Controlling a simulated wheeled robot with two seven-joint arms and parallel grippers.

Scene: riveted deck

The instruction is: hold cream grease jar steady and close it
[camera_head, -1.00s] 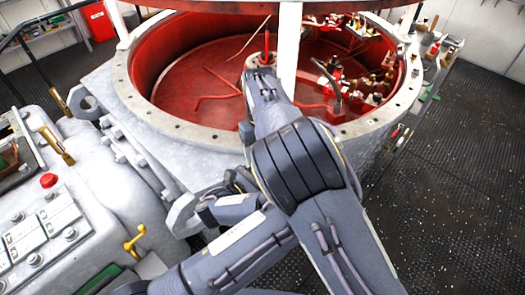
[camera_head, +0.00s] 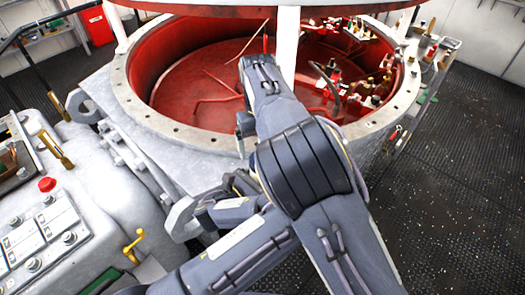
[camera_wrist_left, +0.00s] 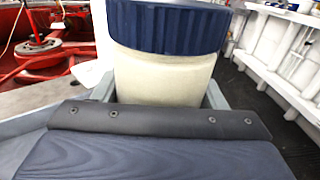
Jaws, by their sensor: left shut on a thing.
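The cream grease jar (camera_wrist_left: 162,78) is upright in the left wrist view, with a dark blue ribbed lid (camera_wrist_left: 167,26) over its mouth. The lid's top is cut off by the frame edge, so I cannot tell how tightly it sits. My left gripper (camera_wrist_left: 160,96) is shut on the jar, with a grey finger on each side of its lower body. In the head view my grey arm links cover the middle, and I cannot make out the jar there. My right gripper's fingers do not show in either view.
A large round tank with a pale bolted rim (camera_head: 190,133) and red interior lies ahead, with pipes and valves at its right inside. A control panel with a red button (camera_head: 47,184) stands at left. Dark riveted deck (camera_head: 460,190) is open at right.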

